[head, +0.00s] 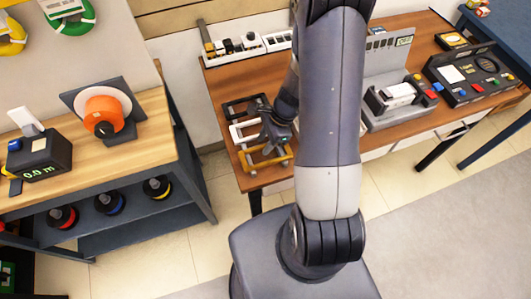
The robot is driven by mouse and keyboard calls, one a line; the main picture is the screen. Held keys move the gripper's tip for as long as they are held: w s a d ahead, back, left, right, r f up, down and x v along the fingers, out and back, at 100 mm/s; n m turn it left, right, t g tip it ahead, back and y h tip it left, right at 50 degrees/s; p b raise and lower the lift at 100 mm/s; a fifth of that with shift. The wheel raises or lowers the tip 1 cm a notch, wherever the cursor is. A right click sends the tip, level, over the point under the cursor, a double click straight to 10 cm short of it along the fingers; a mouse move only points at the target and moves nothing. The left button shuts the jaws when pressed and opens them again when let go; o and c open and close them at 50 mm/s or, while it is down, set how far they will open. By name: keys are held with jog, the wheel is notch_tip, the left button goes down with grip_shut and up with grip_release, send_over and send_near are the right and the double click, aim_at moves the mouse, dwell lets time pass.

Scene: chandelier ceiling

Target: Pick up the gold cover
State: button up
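The gold cover (268,166) looks like an open rectangular frame. It lies on the wooden table (222,84) near its left front corner. A white frame (236,134) and a black frame (232,108) of similar shape lie behind it. My gripper (274,143) is above the row of frames, over or just behind the gold cover's far side. It partly hides the gold and white frames. The fingertips are small and dark here, so I cannot tell whether they are open or touching anything. My arm covers the table's middle.
A grey device (395,95) and a dark control panel (468,72) stand on the table's right part. A white strip with small items (232,48) is at the back. A wooden-topped shelf unit (150,125) with an orange reel (103,112) stands at the left, with a floor gap between.

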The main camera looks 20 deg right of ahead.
jog(key=shift+c, duration=0.3)
grip_shut()
dwell(0.3)
